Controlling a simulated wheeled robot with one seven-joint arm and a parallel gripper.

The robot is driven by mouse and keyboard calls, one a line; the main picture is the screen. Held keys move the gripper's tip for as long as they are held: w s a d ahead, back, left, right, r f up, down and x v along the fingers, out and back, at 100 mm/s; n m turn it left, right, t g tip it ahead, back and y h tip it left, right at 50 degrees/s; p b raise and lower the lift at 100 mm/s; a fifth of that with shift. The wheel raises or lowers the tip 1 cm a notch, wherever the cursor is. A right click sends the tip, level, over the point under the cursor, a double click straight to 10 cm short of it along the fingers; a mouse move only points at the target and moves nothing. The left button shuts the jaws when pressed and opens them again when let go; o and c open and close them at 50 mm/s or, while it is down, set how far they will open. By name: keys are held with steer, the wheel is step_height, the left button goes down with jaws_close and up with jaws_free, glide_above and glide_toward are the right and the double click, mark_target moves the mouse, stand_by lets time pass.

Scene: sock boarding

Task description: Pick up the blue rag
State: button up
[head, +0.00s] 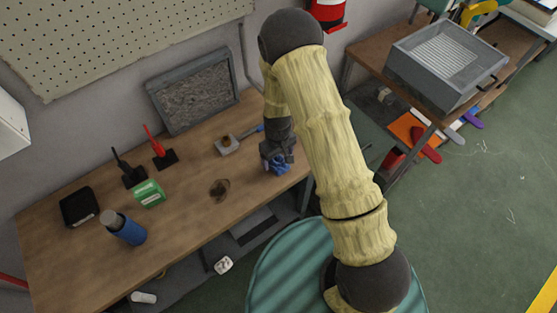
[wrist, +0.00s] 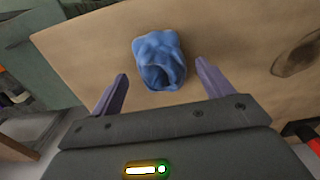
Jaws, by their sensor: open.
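The blue rag (wrist: 160,58) is a crumpled bundle lying on the wooden table (wrist: 232,35) in the wrist view. In the head view the rag (head: 280,167) is near the table's right end, partly hidden by my gripper. My gripper (wrist: 160,85) is open, with one finger to each side of the rag's near end in the wrist view. Most of the rag lies beyond the fingertips, and nothing is held. In the head view my gripper (head: 273,158) is just over the rag. I cannot tell whether the fingers touch it.
A grey block with a blue handle (head: 229,145) lies left of the rag. A dark stain (head: 219,189), a green box (head: 149,193), a blue bottle (head: 127,230) and red and black upright tools (head: 155,147) are farther left. A grey framed panel (head: 195,92) leans behind.

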steer(key=shift+f, duration=1.05)
steer(key=c, duration=1.1)
